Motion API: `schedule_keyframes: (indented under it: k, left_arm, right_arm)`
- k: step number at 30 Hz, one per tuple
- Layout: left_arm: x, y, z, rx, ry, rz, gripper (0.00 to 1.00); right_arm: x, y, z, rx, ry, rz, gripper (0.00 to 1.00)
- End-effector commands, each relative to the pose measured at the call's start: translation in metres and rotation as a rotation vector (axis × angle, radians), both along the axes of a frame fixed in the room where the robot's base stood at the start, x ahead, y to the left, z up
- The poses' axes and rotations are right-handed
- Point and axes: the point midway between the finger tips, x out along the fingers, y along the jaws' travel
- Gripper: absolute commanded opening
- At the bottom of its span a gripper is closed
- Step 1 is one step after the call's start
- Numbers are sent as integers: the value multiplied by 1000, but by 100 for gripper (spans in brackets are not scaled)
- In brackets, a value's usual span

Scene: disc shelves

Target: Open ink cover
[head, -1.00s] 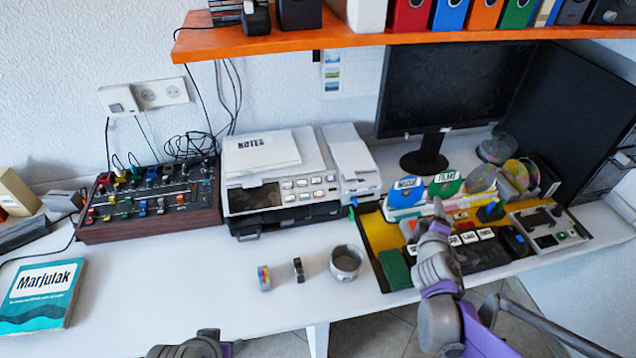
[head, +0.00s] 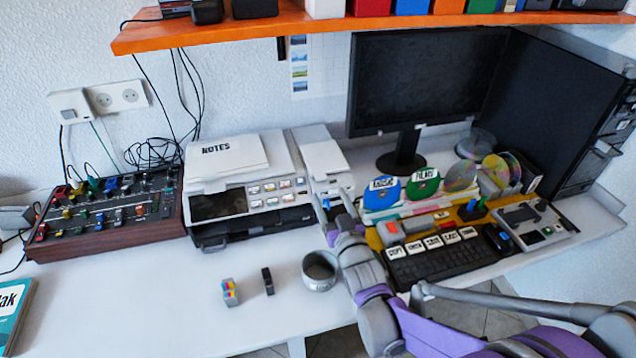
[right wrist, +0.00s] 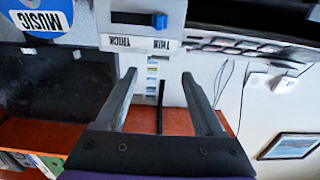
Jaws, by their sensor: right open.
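The white printer (head: 243,180) stands against the wall in the head view, with a dark slot and a row of buttons. The raised section at its right (head: 323,160) is probably the ink cover; it looks closed. A blue-tipped slider (right wrist: 158,20) on that section shows in the right wrist view, above a "THIN / THICK" label (right wrist: 140,43). My right gripper (head: 337,212) is in front of this section, partly hiding its lower front. Its fingers (right wrist: 159,73) are open and empty in the right wrist view, apart from the slider. My left gripper is out of view.
A small ink block (head: 230,292), a black piece (head: 268,281) and a round metal cup (head: 319,271) stand on the desk in front. A keyboard (head: 440,262) and disc racks (head: 400,205) are to the right. The orange shelf (head: 215,28) overhangs.

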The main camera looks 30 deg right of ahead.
Motion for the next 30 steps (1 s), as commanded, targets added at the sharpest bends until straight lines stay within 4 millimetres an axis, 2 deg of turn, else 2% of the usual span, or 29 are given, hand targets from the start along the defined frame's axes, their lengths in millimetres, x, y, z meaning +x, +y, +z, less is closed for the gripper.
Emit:
schedule_keyframes:
  k: [3, 9, 15, 23, 30]
  left_arm:
    - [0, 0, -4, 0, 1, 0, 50]
    - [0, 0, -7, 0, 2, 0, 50]
    - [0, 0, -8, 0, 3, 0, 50]
    - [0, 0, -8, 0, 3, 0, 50]
    - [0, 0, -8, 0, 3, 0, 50]
  right_arm:
    - [24, -6, -1, -1, 1, 0, 70]
    - [54, -13, -1, -1, 1, 1, 70]
    - [67, -16, 0, -2, 1, 1, 70]
    - [68, -16, 0, -2, 1, 1, 70]
    - [68, -16, 0, -2, 1, 1, 29]
